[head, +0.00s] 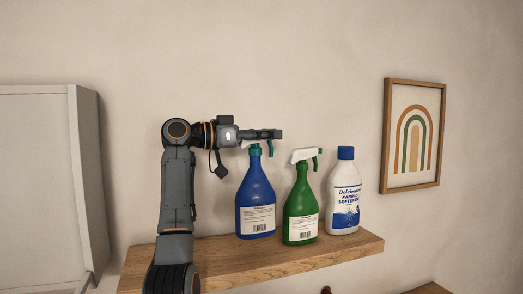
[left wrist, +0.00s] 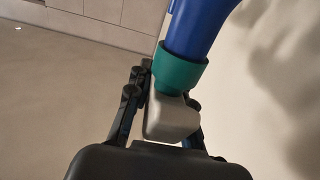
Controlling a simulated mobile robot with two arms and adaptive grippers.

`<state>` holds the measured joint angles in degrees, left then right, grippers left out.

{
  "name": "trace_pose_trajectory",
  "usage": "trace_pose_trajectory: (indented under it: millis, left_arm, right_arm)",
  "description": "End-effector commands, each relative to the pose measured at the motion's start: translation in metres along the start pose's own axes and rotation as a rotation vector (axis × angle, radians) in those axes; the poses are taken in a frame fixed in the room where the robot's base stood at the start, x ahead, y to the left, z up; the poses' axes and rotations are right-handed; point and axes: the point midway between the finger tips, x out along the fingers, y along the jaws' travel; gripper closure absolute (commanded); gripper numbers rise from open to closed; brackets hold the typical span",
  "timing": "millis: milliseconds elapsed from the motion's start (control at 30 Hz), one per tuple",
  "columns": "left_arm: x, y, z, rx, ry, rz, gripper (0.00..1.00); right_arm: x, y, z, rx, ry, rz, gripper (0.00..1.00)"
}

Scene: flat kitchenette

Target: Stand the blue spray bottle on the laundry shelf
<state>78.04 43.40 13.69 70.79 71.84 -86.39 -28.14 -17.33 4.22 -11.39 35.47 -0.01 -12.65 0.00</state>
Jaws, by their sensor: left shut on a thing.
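The blue spray bottle (head: 256,196) is upright at the wooden laundry shelf (head: 285,262), beside a green spray bottle. Its base appears to be on or just over the board; I cannot tell which. My left gripper (head: 268,134) is shut on the bottle's spray head at the top. In the left wrist view the gripper's fingers (left wrist: 160,112) lie on both sides of the pale spray head, with the teal collar and blue body (left wrist: 195,28) beyond. My right gripper is not in view.
The green spray bottle (head: 300,205) stands close to the right of the blue one. A white fabric softener bottle (head: 344,193) with a blue cap stands farther right. A framed rainbow picture (head: 412,136) hangs on the wall. A pale cabinet (head: 45,180) is at the left.

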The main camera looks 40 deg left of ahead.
Motion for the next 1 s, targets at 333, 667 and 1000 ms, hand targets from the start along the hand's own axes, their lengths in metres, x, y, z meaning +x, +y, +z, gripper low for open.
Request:
trace_pose_trajectory:
  millis: [333, 667, 1000]
  left_arm:
    - [-0.014, -0.014, 0.021, 0.002, 0.005, -0.001, 1.0]
    - [-0.013, -0.013, 0.047, 0.003, 0.007, -0.001, 1.0]
    - [-0.013, -0.013, 0.052, 0.001, 0.001, 0.0, 0.63]
  right_arm:
    - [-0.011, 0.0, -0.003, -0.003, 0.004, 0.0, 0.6]
    - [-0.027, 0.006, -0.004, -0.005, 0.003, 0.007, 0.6]
    - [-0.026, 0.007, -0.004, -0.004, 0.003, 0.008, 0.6]
